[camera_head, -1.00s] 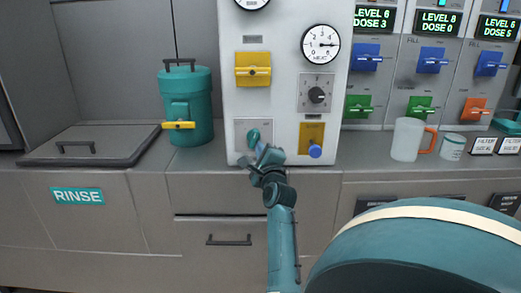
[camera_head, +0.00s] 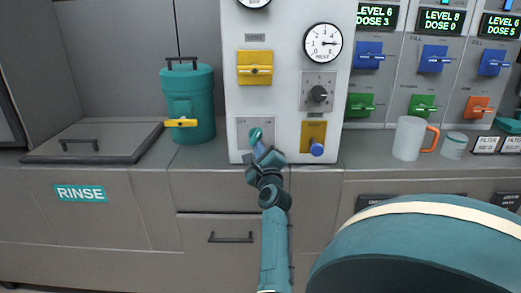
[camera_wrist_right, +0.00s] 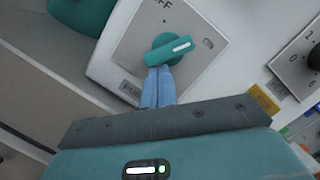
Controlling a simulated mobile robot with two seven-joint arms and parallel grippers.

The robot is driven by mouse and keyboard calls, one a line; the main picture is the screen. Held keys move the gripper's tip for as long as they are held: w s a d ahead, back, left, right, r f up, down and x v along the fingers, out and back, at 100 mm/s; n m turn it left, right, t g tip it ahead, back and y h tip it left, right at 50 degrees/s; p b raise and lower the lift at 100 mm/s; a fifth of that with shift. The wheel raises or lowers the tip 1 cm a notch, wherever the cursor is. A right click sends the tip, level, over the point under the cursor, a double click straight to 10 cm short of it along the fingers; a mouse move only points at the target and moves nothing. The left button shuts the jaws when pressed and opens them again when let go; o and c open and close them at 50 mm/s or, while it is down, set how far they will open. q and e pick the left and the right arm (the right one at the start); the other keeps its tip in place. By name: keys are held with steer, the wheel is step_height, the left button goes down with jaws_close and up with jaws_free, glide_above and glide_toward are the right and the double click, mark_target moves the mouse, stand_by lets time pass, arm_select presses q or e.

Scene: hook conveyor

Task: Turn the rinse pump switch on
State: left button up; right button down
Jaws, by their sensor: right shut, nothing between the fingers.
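The pump switch is a teal rotary knob (camera_head: 255,136) with a white line on a grey plate, low on the left of the white panel. In the right wrist view the knob (camera_wrist_right: 168,48) sits tilted, its white line pointing up and right. The plate reads OFF near the top, and a partly readable label is below. My right gripper (camera_head: 261,151) is shut and empty. In the wrist view its blue fingertips (camera_wrist_right: 158,72) are right at the knob's lower edge; I cannot tell whether they touch. My left gripper is not in view.
A yellow switch (camera_head: 255,68), a black dial (camera_head: 318,93) and a blue knob on a yellow plate (camera_head: 314,135) share the panel. A teal canister (camera_head: 192,105) stands left. A clear jug (camera_head: 409,138) and a cup (camera_head: 454,146) stand on the counter right.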

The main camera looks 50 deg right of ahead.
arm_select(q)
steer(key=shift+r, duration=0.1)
arm_select(e)
steer(key=shift+w+a+m, duration=0.1)
steer(key=shift+w+m, duration=0.05)
steer(key=shift+m, duration=0.65)
steer(key=shift+f, duration=0.1)
